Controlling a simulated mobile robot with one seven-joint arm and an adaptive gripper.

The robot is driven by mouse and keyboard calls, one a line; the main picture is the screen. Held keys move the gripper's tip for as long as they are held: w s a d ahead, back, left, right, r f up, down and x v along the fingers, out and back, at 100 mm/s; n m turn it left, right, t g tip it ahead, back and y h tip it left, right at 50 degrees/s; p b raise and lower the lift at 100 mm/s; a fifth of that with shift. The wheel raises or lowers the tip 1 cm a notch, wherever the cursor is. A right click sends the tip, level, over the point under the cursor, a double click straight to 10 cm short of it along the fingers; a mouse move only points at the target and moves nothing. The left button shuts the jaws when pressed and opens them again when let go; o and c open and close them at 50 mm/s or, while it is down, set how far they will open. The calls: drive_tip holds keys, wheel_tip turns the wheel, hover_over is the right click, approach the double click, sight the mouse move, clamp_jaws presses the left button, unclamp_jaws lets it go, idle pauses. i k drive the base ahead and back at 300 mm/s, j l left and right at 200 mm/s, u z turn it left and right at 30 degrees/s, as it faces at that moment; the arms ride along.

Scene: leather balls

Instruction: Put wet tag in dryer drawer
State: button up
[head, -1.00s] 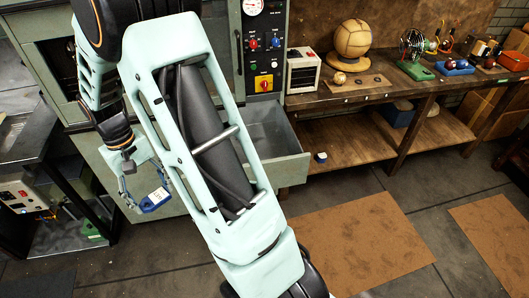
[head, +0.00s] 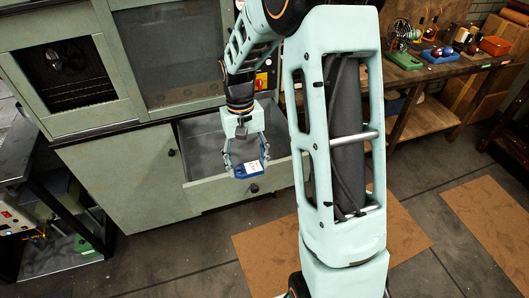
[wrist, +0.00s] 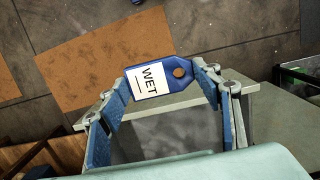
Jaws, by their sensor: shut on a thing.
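The wet tag (head: 252,170) is blue with a white label. In the wrist view the tag (wrist: 178,82) reads "WET" and has a hole at one end. My gripper (head: 247,168) is shut on it, with a finger at each end, also in the wrist view (wrist: 160,84). The dryer drawer (head: 215,196) is pulled out, and its grey inside looks empty where visible. In the head view the tag overlaps the drawer's front edge. Exact height above the drawer is unclear.
The green dryer cabinet (head: 118,165) stands behind and left of the drawer. A wooden bench (head: 410,78) with several items is at the right, partly behind my arm. A brown mat (head: 268,245) lies on the floor in front. A dark side table (head: 25,145) is at the left.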

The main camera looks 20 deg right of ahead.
sight(241, 161)
drive_tip(key=i+z, duration=0.55)
drive_tip(key=i+j, duration=0.1)
drive_tip(key=i, duration=0.25)
